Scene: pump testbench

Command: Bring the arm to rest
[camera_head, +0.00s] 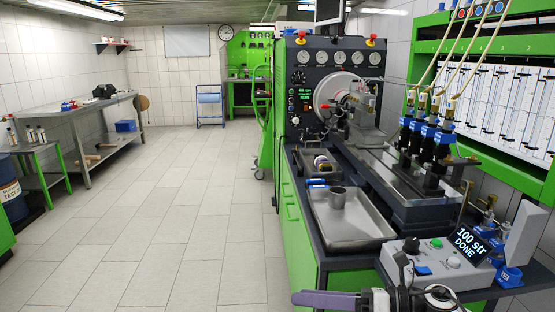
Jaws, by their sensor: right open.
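My right gripper (398,287) is at the bottom edge of the view, in front of the grey control box (405,270). It is open and I see nothing held in it. Dark and white parts of my arm show around it, cut off by the lower edge. My left gripper is not in view. A small black display (467,243) on the control box reads "100 str DONE".
A workbench (80,118) and a drum (12,190) are at left. The tiled floor (170,220) between is clear.

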